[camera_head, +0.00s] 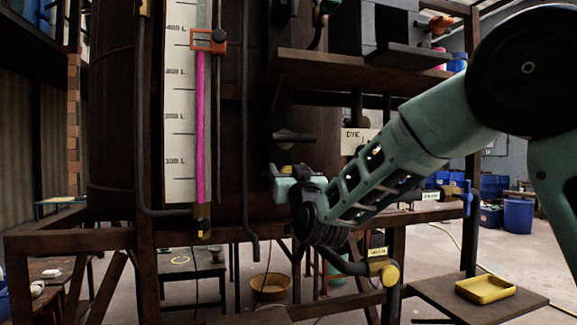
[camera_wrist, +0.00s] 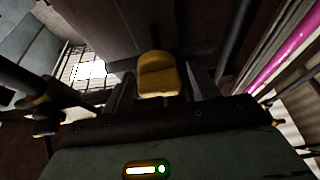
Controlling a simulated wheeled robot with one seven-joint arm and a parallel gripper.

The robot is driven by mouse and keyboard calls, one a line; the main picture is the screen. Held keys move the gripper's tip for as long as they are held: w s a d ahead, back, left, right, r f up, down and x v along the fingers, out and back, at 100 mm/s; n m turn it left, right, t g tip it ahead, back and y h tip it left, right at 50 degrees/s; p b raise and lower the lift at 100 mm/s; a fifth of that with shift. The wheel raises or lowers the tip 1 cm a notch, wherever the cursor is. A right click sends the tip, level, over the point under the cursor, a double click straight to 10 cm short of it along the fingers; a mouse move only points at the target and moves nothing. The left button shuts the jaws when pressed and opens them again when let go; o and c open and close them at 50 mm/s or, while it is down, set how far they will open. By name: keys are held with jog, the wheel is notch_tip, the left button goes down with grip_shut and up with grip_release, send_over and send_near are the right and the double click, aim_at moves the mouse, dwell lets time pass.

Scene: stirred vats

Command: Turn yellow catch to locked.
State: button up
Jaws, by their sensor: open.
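The yellow catch (camera_wrist: 158,75) shows as a rounded block in the middle of the wrist view. My gripper (camera_wrist: 161,84) is open, with one dark finger to each side of the catch. I see a gap beside the catch and cannot tell whether either finger touches it. In the head view, my gripper (camera_head: 283,176) is at the front of the dark vat, partly hidden by my wrist. A small yellow patch there may be the catch. Its locked and unlocked marks cannot be read.
A gauge board (camera_head: 180,130) with a pink column and red slider (camera_head: 208,40) stands left of my gripper. A dark shelf (camera_head: 340,68) hangs above. A yellow-knobbed valve (camera_head: 385,272) sits below right. A yellow tray (camera_head: 485,289) lies on a low table.

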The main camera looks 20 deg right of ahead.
jog(key=shift+w+r, duration=0.2)
jog(key=shift+w, duration=0.25)
jog(key=c, duration=1)
